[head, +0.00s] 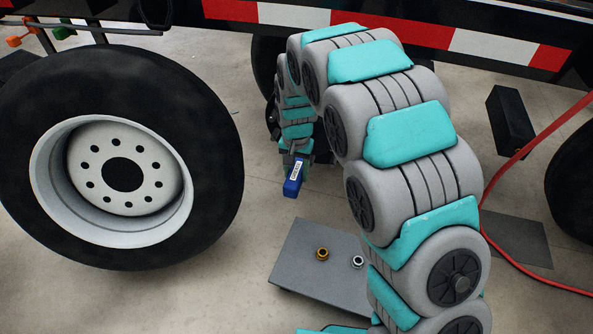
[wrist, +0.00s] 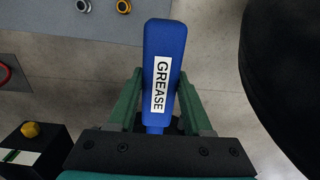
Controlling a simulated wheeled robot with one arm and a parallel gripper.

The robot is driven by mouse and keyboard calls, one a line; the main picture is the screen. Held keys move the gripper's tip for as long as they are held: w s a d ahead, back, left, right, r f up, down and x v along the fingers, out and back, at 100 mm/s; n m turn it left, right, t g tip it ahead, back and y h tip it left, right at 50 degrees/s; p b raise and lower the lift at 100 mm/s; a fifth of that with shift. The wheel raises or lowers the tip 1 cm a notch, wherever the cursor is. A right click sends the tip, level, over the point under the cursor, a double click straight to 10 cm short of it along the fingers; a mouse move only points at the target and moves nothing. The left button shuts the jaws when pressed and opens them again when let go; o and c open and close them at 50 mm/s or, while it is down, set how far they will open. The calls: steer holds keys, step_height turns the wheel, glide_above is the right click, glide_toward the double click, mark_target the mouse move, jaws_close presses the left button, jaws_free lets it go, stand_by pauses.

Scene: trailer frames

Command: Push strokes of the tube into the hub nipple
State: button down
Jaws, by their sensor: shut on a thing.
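A blue tube (head: 294,178) with a white label hangs at the end of my arm in the head view. In the wrist view the tube (wrist: 175,45) reads GREASE and points away from the wrist. My gripper (wrist: 160,90) is shut on it, with a green finger on each side. In the head view my gripper (head: 296,157) is small and partly hidden behind the tube. No hub nipple can be made out in either view.
A large wheel (head: 215,140) stands left of the tube. A grey board (head: 310,250) on the floor carries a brass ring (head: 322,254) and a silver ring (head: 357,262). A red hose (head: 535,140) runs at right. A dark block (head: 510,120) is near the trailer rail.

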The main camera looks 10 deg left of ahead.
steer(key=shift+s+r, duration=0.1)
steer(key=shift+s, duration=0.15)
steer(key=shift+w, duration=0.55)
stand_by(3.0)
steer(key=shift+s+a, duration=0.15)
steer(key=shift+s, duration=0.5)
stand_by(0.5)
steer(key=s+a+b, duration=0.1)
steer(key=s, duration=0.8)
steer(key=shift+s+a+b, duration=0.15)
steer(key=shift+s+b, duration=0.15)
steer(key=shift+s, duration=0.05)
stand_by(0.7)
